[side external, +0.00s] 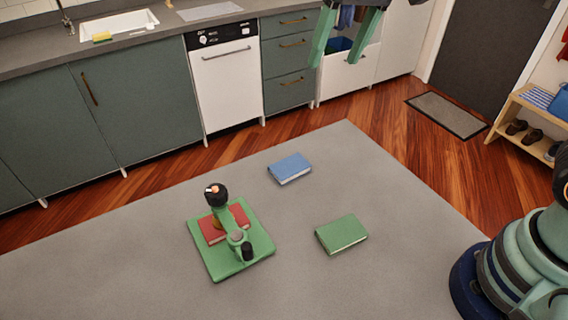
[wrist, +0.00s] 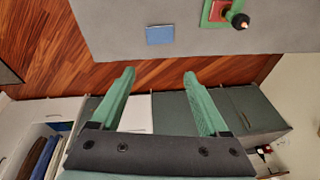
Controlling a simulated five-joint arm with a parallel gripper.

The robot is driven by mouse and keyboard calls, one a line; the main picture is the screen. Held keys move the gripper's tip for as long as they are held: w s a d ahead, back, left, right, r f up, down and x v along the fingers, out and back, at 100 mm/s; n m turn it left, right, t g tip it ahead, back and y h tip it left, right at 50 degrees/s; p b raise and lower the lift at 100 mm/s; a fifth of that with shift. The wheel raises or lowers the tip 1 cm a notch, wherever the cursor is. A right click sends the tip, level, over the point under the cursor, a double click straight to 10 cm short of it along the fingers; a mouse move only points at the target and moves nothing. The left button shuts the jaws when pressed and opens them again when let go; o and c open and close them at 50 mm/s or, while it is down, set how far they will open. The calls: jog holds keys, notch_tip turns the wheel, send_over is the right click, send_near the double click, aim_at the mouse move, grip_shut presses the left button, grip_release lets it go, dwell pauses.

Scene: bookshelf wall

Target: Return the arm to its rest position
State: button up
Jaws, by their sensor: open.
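My gripper (side external: 335,60) hangs at the top of the side view, high above and beyond the far edge of the table. Its two green fingers are spread apart with nothing between them. In the wrist view my gripper (wrist: 160,73) also shows open and empty, with kitchen cabinets and floor behind the fingers. My arm's base is at the right edge of the side view; most of the arm between base and gripper is out of frame.
The grey table (side external: 130,275) carries a blue book (side external: 290,168), a green book (side external: 342,234), and a green board (side external: 216,265). A red book (side external: 212,230) lies on the board, partly hidden by a green fixture (side external: 238,238) with dark ends. Kitchen cabinets (side external: 130,115) stand behind.

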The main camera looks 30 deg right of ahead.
jog(key=s+d+f+n+t+h, duration=0.1)
jog(key=s+d+f+t, duration=0.1)
jog(key=s+d+f, duration=0.3)
jog(key=s+d, duration=0.4)
jog(key=d, duration=0.4)
jog(key=shift+t, duration=0.3)
